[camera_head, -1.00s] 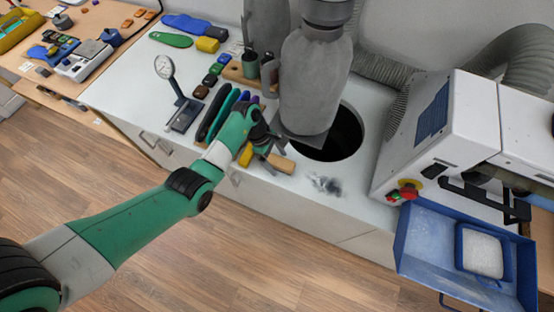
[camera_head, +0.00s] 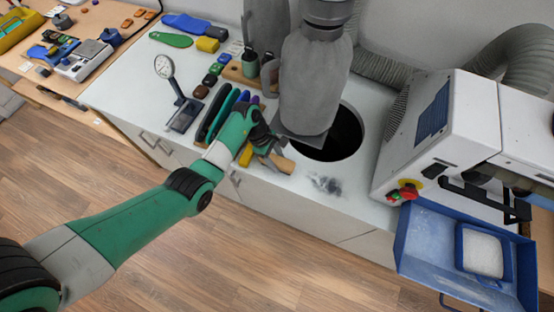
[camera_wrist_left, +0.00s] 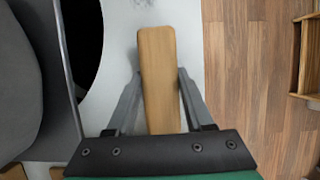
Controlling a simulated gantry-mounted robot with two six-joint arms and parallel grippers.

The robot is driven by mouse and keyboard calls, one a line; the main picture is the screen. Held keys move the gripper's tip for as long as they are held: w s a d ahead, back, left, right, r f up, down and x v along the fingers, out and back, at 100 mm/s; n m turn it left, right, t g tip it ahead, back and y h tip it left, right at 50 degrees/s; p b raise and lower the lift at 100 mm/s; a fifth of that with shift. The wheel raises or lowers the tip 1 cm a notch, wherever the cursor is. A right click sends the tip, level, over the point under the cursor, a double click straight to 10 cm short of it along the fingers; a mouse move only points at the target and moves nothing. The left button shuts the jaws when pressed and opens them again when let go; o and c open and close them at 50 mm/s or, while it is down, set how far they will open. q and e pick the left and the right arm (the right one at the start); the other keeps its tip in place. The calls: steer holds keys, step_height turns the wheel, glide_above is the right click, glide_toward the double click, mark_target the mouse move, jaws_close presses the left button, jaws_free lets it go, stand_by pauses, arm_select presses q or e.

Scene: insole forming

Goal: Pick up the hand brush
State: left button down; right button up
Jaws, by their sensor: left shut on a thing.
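The hand brush shows as a pale wooden piece (camera_head: 282,164) near the front edge of the white worktop, beside the round dark opening. In the left wrist view the wooden piece (camera_wrist_left: 158,65) runs lengthwise between the two grey fingers. My left gripper (camera_head: 273,153) is shut on it, with a finger along each side; this also shows in the left wrist view (camera_wrist_left: 159,88). The gripper hides part of the brush, and no bristles can be made out. I cannot tell whether it is clear of the worktop. My right gripper is not in view.
A grey bag (camera_head: 312,85) hangs over the round opening (camera_head: 347,135) just right of the gripper. Several dark and coloured tools (camera_head: 217,115) lie to the left. A dial gauge on a stand (camera_head: 180,110) is further left. A white machine (camera_head: 440,135) stands right.

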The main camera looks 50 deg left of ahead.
mark_target(275, 157)
arm_select(q)
steer(key=shift+r, duration=0.3)
steer(key=s+d+r+p, duration=0.7)
steer(key=s+r+p, duration=0.2)
steer(key=s+r, duration=0.3)
steer(key=shift+d+r+p, duration=0.15)
steer(key=shift+r+p, duration=0.2)
steer(key=shift+r, duration=0.1)
steer(key=c, duration=0.8)
jaws_free()
steer(key=shift+c, duration=0.2)
jaws_close()
